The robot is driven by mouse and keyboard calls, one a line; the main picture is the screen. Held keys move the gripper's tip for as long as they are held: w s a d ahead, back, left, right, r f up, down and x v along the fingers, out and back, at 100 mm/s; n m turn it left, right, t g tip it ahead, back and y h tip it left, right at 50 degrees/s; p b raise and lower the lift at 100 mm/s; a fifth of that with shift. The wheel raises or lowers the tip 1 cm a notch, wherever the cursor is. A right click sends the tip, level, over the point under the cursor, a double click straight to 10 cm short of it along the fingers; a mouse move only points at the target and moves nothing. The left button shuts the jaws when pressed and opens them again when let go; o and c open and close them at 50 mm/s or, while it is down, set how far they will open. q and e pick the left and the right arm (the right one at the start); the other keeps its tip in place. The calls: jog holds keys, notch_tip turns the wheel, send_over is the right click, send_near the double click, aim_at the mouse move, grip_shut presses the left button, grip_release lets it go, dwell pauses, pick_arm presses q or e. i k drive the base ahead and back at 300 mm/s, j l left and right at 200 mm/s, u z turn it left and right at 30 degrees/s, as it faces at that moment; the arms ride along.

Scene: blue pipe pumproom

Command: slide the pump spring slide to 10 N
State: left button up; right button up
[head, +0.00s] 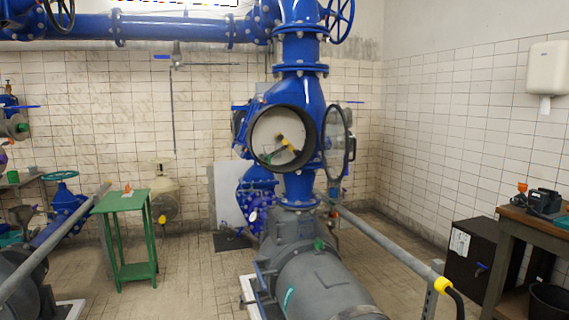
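The pump (312,282) is a grey machine on the floor at the lower middle of the head view, below the large blue pipe (300,90). A round dark-rimmed housing (264,120) on the pipe faces me, with its round glass door (337,141) swung open to the right. Inside are a pale face, a yellow-and-black part (289,146) and a small green part (266,158). I cannot tell whether one of these is the spring slide, and no scale or newton marking is readable. Neither of my grippers is in view.
A grey railing (385,241) with a yellow end (441,285) runs along the pump's right. A green table (124,202) stands at the left. A workbench (530,228) and a black cabinet (480,253) stand at the right. Tiled floor is open between the green table and the pump.

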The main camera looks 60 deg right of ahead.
aim_at(266, 156)
jog(key=i+l+z, duration=0.1)
jog(key=i+z, duration=0.15)
jog(key=z, duration=0.25)
jog(key=i+z, duration=0.25)
jog(key=z, duration=0.2)
jog(key=i+z, duration=0.25)
jog(key=z, duration=0.25)
